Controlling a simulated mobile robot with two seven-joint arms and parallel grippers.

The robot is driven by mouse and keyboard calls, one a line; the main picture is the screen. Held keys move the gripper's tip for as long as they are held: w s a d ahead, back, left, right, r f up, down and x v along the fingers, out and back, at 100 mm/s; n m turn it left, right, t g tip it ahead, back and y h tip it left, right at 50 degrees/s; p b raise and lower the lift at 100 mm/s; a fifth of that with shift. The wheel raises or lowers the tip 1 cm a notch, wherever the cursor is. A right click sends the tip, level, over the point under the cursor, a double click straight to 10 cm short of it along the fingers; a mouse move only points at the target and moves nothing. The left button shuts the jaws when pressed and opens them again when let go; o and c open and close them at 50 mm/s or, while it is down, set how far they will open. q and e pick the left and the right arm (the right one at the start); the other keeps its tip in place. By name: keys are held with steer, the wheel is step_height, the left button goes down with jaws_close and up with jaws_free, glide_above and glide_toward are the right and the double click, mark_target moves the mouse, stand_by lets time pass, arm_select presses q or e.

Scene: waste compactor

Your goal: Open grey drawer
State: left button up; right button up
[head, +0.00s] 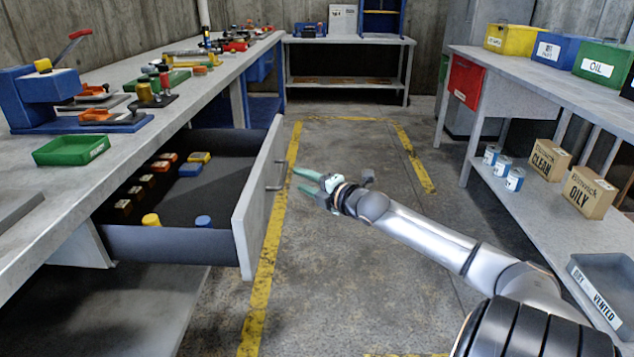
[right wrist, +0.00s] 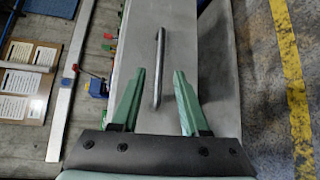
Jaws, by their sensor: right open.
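The grey drawer (head: 258,205) under the left workbench stands pulled out, its interior showing. Its bar handle (head: 277,175) is on the outer face of the drawer front. My right gripper (head: 297,180) is open, just right of the handle in the head view, with its green fingers pointing toward it. In the right wrist view the handle (right wrist: 159,67) appears between the two open fingers (right wrist: 160,74), against the grey drawer front (right wrist: 190,50). I cannot tell whether the fingers touch the handle. My left gripper is out of view.
Inside the drawer lie several small yellow, blue, orange and brown pieces. A green tray (head: 72,149) and a blue vise (head: 45,95) stand on the left bench (head: 130,150). A right-hand shelf (head: 500,70) holds bins and boxes.

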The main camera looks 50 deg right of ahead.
steer(key=shift+s+a+r+p, duration=0.15)
steer(key=shift+s+p, duration=0.3)
steer(key=shift+s, duration=0.65)
steer(key=shift+s+a+r+p, duration=0.15)
steer(key=shift+s+p, duration=0.25)
steer(key=shift+s, duration=0.7)
